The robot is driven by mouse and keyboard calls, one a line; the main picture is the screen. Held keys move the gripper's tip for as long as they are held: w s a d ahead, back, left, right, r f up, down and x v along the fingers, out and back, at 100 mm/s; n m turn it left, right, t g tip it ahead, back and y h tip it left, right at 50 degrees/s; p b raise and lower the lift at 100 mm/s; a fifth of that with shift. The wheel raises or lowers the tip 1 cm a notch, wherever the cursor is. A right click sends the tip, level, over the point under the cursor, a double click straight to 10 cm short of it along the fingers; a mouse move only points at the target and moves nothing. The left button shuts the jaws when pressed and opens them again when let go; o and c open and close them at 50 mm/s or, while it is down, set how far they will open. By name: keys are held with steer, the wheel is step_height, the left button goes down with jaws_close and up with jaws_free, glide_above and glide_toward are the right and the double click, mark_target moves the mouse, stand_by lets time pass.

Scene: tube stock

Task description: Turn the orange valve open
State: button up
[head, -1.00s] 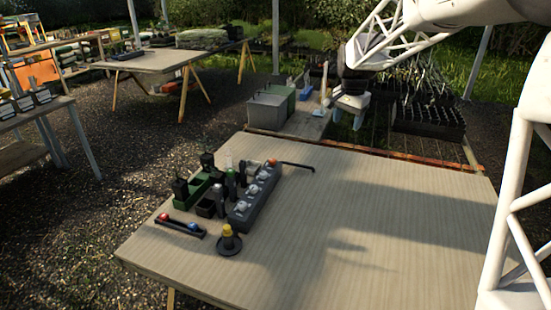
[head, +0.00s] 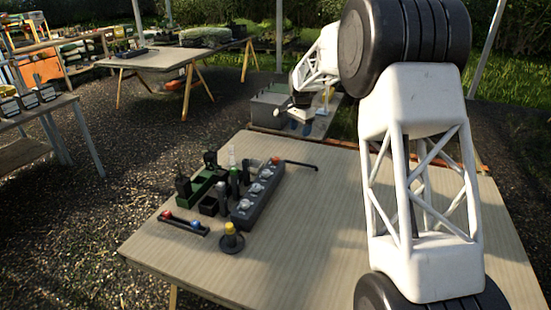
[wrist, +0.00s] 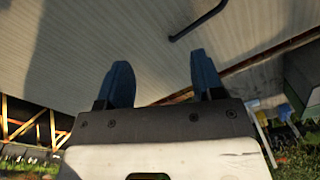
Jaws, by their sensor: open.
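A small orange-red piece (head: 276,160), which looks like the orange valve, sits at the far end of a dark grey block (head: 243,210) with several pale round knobs. It is too small to tell how far it is turned. A black bent rod (head: 303,165) extends right from near it; a black rod also shows at the top of the wrist view (wrist: 199,22). My gripper (head: 293,121) is beyond the table's far edge, clear of the valve. In the wrist view its blue fingers (wrist: 160,60) are apart with nothing between them. The valve is not visible there.
Left of the block stand a green tray (head: 201,187), black holders and upright tubes. The table's middle (head: 310,230) is bare. My arm hides its right part.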

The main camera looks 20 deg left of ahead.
steer(key=m, duration=0.1)
glide_above(276, 158)
step_height(276, 158, down, 10)
steer(key=shift+a+f, duration=0.15)
steer(key=shift+f, duration=0.1)
steer(key=shift+f, duration=3.95)
steer(key=c, duration=0.9)
